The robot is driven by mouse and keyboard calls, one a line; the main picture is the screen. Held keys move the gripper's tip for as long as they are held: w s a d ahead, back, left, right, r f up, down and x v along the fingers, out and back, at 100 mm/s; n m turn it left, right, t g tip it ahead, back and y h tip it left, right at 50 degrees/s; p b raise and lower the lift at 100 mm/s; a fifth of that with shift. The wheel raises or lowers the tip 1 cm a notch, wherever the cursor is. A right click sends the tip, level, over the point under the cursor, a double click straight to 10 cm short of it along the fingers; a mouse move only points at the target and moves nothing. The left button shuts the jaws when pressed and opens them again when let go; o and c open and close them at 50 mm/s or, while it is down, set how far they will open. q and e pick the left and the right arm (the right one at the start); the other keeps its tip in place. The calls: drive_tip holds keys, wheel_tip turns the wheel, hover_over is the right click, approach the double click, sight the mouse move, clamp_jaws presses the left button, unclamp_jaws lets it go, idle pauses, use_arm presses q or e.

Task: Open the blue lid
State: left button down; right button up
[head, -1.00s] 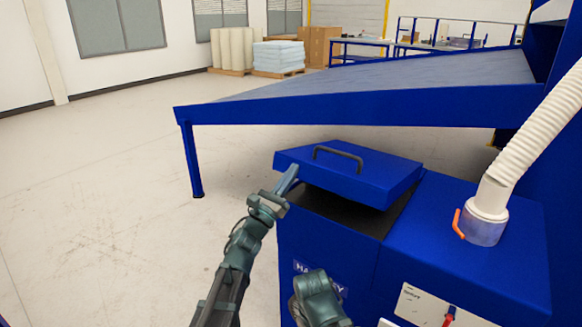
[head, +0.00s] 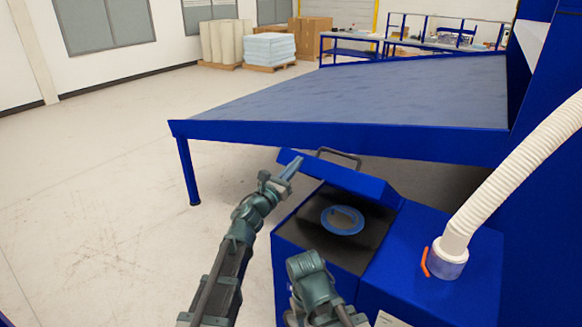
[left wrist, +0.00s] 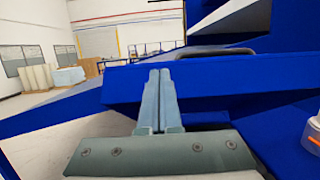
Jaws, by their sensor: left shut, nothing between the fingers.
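The blue lid (head: 345,178) with a dark handle (head: 340,156) is tilted up on the blue machine box (head: 400,297) in the head view. Below it the dark opening shows a blue ring (head: 342,220). My left gripper (head: 292,166) is shut and empty, its fingertips at the lid's left front edge. In the left wrist view the shut fingers (left wrist: 160,75) point at the lid's blue front face (left wrist: 230,88), and the handle (left wrist: 215,52) shows above. Whether they touch the lid I cannot tell. My right arm shows at the bottom, but its gripper jaws are not visible.
A white ribbed hose (head: 510,175) joins the box top beside an orange lever (head: 425,262). A large sloping blue table (head: 330,132) stands behind the lid. The floor (head: 100,190) at the left is clear.

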use_arm(q)
drive_tip(key=w+d+r+p, duration=0.1)
drive_tip(key=r+p, duration=0.1)
drive_tip(key=w+d+r+p, duration=0.1)
drive_tip(key=w+r+p, duration=0.1)
drive_tip(key=r, duration=0.1)
drive_tip(key=w+d+r+p, duration=0.1)
drive_tip(key=w+r+p, duration=0.1)
drive_tip(key=r, duration=0.1)
drive_tip(key=shift+d+p, duration=0.25)
drive_tip(key=shift+p, duration=0.05)
drive_tip(key=r+p+x, duration=0.3)
drive_tip(key=p+x, duration=0.6)
drive_tip(key=x, duration=1.3)
drive_tip(key=shift+s+a+r, duration=0.15)
drive_tip(key=shift+s, duration=0.15)
